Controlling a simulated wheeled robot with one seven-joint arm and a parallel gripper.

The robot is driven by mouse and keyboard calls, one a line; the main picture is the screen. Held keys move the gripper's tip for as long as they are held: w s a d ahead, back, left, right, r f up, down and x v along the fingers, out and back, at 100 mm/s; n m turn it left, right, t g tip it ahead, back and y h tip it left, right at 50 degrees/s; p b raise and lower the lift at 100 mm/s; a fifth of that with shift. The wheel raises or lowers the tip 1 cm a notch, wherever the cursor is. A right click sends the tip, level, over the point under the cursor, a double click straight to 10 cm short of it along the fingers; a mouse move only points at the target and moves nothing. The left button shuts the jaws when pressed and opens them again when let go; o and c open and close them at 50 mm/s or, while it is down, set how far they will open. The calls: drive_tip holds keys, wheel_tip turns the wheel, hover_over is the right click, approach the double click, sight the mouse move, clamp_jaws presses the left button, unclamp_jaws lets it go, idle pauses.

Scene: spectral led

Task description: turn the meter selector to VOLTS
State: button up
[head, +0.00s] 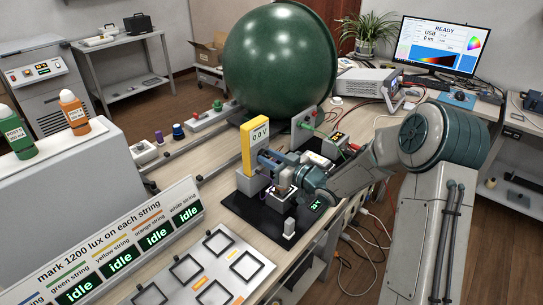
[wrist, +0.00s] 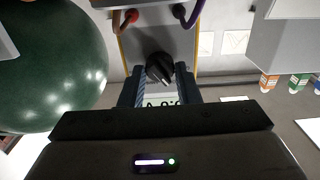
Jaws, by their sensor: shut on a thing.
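The yellow-cased meter (head: 249,158) stands upright on the bench in the head view, its display reading 0.0 V. In the wrist view the meter's grey face (wrist: 180,42) appears upside down. Its dark round selector knob (wrist: 159,68) has a pale pointer mark slanting to the lower right; the position labels cannot be read. My gripper (wrist: 157,76) is shut on the selector, one finger on each side. In the head view my gripper (head: 268,161) reaches the meter's front from the right. The selector is hidden there, and the display is partly hidden in the wrist view.
A large green sphere (head: 280,60) stands behind the meter. A black mat (head: 245,208) with small fixtures lies below my gripper. A sign panel (head: 110,245) and a framed tray (head: 205,265) are at the front left. Leads (wrist: 192,14) enter the meter's sockets.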

drive_tip(key=shift+f+m+p, duration=0.1)
drive_tip(key=shift+m+p, duration=0.2)
drive_tip(key=shift+m, duration=0.4)
drive_tip(key=shift+s, duration=0.1)
drive_tip(key=o, duration=1)
drive_tip(key=shift+a, duration=0.1)
drive_tip(key=shift+c, duration=0.2)
drive_tip(key=b+v, duration=0.1)
drive_tip(key=v, duration=1.2)
drive_tip(key=shift+s+d, duration=0.2)
drive_tip(key=shift+d, duration=0.15)
